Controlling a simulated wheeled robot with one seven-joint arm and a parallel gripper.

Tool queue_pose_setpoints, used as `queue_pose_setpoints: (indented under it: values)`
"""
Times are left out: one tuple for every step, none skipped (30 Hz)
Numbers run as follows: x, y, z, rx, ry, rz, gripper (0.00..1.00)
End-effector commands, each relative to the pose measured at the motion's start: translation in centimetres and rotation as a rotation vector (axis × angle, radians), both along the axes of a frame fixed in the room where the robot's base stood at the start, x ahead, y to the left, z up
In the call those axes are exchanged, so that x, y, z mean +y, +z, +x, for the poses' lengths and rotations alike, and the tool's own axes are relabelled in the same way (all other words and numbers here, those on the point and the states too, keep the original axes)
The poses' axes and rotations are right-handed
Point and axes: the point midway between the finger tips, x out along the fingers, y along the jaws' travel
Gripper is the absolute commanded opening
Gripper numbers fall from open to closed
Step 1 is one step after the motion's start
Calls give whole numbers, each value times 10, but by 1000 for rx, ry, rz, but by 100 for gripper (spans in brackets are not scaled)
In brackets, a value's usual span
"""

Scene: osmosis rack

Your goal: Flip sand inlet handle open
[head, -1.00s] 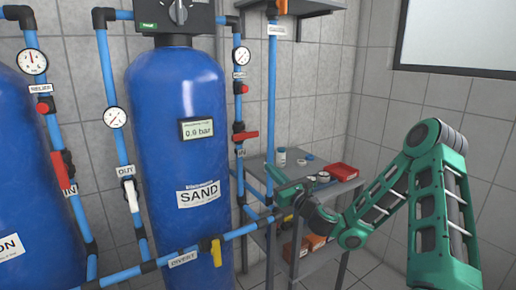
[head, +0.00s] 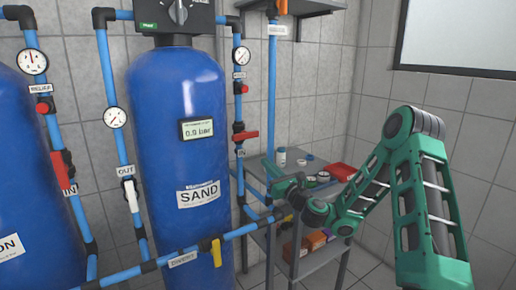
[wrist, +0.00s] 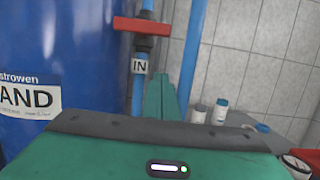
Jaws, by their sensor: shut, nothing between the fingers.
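The sand inlet handle (head: 245,136) is a red lever lying crosswise on the vertical blue pipe right of the blue SAND tank (head: 182,105). The wrist view shows the red handle (wrist: 141,26) at the top, above the white IN label (wrist: 139,66). My gripper (head: 270,168) is below and to the right of the handle in the head view, apart from it. Its green fingers (wrist: 160,82) point up toward the handle in the wrist view, shut and empty.
Another blue pipe (head: 271,90) rises right of the inlet pipe. A grey shelf table (head: 255,163) behind my gripper holds small bottles (head: 282,157) and a red tray (head: 342,171). A yellow divert handle (head: 216,252) sits on the lower pipe.

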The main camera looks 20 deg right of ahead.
Motion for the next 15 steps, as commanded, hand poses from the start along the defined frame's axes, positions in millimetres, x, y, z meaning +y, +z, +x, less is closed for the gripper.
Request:
queue_pose_setpoints:
  values:
    - [3, 2, 3, -3, 2, -5, 0]
    - [3, 2, 5, -3, 1, -4, 0]
    - [4, 3, 7, -3, 2, -4, 0]
    - [4, 4, 9, -4, 2, -4, 0]
    - [5, 6, 11, -5, 3, -4, 0]
    - [6, 7, 13, -7, 3, -4, 0]
    - [6, 9, 15, -9, 3, -3, 0]
    - [7, 10, 20, -9, 3, -3, 0]
    - [9, 11, 26, -9, 2, -3, 0]
    - [10, 12, 30, -9, 2, -3, 0]
    - [11, 14, 34, -10, 3, -3, 0]
    - [13, 16, 39, -12, 2, -1, 0]
    - [14, 16, 44, -10, 3, -2, 0]
    - [15, 17, 48, -10, 2, -3, 0]
    - [17, 18, 54, -9, 2, -2, 0]
